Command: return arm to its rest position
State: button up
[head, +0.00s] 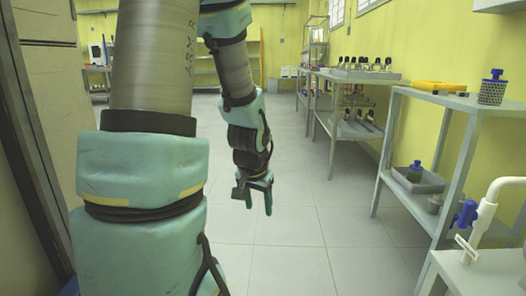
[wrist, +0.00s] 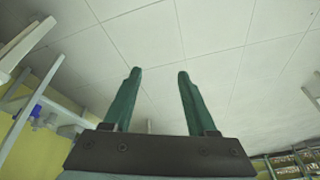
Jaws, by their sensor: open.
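My gripper (head: 258,194) hangs at the end of my arm in the middle of the head view, above the tiled floor and pointing down. It is open and holds nothing. In the wrist view its two green fingers (wrist: 156,80) stand apart with only pale tiles between them. My large arm links fill the left of the head view and hide part of the room behind.
A farther bench (head: 345,76) carries several bottles. White piping (head: 487,212) stands at the lower right. The floor (head: 290,235) around my gripper is clear.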

jog(key=s+a+r+n+g, duration=0.2)
jog(key=s+a+n, duration=0.3)
jog(key=s, duration=0.4)
notch_tip(320, 180, up, 35)
jog(key=m+p, duration=0.1)
jog(key=p, duration=3.4)
jog(key=shift+w+a+y, duration=0.25)
jog(key=shift+y, duration=0.05)
